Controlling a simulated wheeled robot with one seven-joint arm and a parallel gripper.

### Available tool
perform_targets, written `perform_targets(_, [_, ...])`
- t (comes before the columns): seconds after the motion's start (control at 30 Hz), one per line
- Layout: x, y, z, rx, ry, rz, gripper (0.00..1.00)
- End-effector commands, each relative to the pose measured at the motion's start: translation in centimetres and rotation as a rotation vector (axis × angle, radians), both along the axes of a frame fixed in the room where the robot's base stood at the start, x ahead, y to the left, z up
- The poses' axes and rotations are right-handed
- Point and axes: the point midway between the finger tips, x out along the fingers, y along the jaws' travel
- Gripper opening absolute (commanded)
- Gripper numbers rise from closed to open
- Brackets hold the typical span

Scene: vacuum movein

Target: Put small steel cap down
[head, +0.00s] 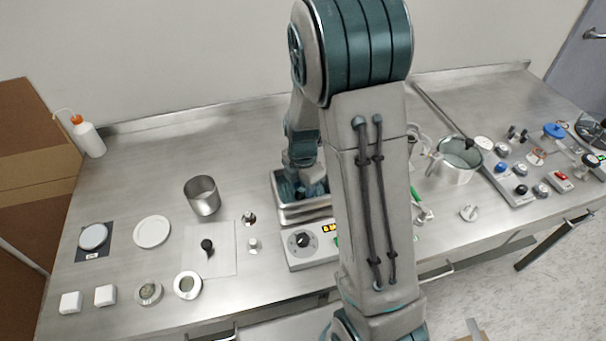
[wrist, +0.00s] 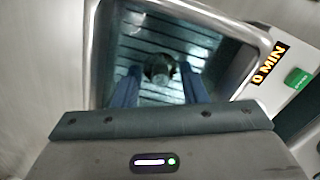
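My gripper (wrist: 161,72) points down into an open steel bath with a dark ribbed interior; the bath's rim (wrist: 93,45) surrounds the fingers in the wrist view. A small round dark-grey piece, seemingly the small steel cap (wrist: 160,68), sits between the two blue fingertips. The fingers appear to touch it on both sides, though any thin gap is hard to see. Whether the piece rests on the bath floor is not clear. In the head view the same bath (head: 305,214) stands left of my arm, and my gripper (head: 311,192) is inside it, with the fingertips mostly hidden.
The bath's control panel (head: 300,253) has a knob and lit display. A steel beaker (head: 202,196), white sheet (head: 222,262) and small metal part (head: 253,245) lie left. A steel pot (head: 455,162) and several knobbed parts stand right. My arm hides the middle bench.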

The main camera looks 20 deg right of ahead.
Motion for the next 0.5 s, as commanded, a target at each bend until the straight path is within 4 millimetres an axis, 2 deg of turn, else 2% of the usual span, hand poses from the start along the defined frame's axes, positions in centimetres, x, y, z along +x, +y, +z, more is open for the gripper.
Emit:
perform_targets(0.17, [0.1, 0.0, 2.4, 0.0, -0.006, 0.002, 0.39])
perform_targets(0.5, [0.1, 0.0, 9.4, 0.0, -0.005, 0.0, 0.39])
